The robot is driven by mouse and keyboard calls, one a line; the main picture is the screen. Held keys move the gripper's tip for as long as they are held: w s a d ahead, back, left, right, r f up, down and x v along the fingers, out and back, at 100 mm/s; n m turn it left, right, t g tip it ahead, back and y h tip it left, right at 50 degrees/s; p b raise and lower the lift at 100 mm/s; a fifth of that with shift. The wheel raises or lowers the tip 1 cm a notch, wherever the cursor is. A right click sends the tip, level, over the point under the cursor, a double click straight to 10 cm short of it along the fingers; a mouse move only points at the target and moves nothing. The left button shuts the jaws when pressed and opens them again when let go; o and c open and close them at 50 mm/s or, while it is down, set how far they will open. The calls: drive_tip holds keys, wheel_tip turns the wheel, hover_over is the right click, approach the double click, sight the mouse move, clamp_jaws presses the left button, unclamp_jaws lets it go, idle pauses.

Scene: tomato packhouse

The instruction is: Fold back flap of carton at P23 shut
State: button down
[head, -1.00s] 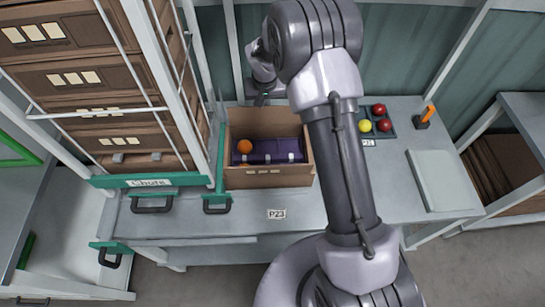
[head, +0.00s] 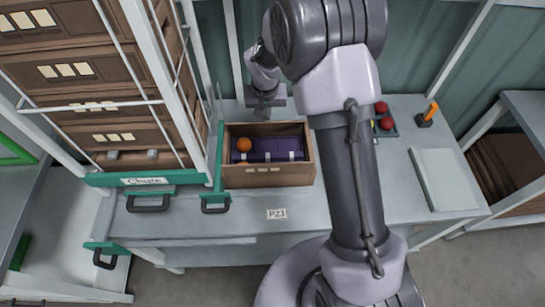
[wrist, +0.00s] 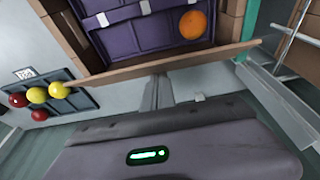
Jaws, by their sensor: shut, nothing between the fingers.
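The open brown carton (head: 268,178) stands on the bench behind the P23 label (head: 277,214). A purple tray (head: 270,150) with an orange tomato (head: 244,145) lies inside it. My gripper (head: 264,110) is at the carton's back edge, shut and empty. In the wrist view the fingers (wrist: 158,92) point down close behind a thin brown panel (wrist: 170,66) along the carton's back side, seen nearly edge-on. I cannot tell whether they touch it. The back flap does not cover the tray; its exact tilt is unclear.
A dark tray (wrist: 70,93) with red and yellow tomatoes lies beside the carton; my arm partly covers it in the head view. The chute rack (head: 145,180) stands close on the left. An orange-handled object (head: 427,117) and a pale board (head: 444,180) lie right.

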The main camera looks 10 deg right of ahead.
drive_tip(key=shift+s+a+f+b, duration=0.2)
drive_tip(key=shift+s+f+b, duration=0.4)
drive_tip(key=shift+s+b, duration=0.25)
drive_tip(key=shift+s+a+f+b, duration=0.15)
drive_tip(key=shift+s+f+b, duration=0.75)
drive_tip(key=shift+b, duration=0.3)
wheel_tip(320, 180, up, 8)
drive_tip(key=p, duration=0.5)
drive_tip(key=shift+w+p, duration=0.1)
drive_tip(key=shift+p, duration=0.3)
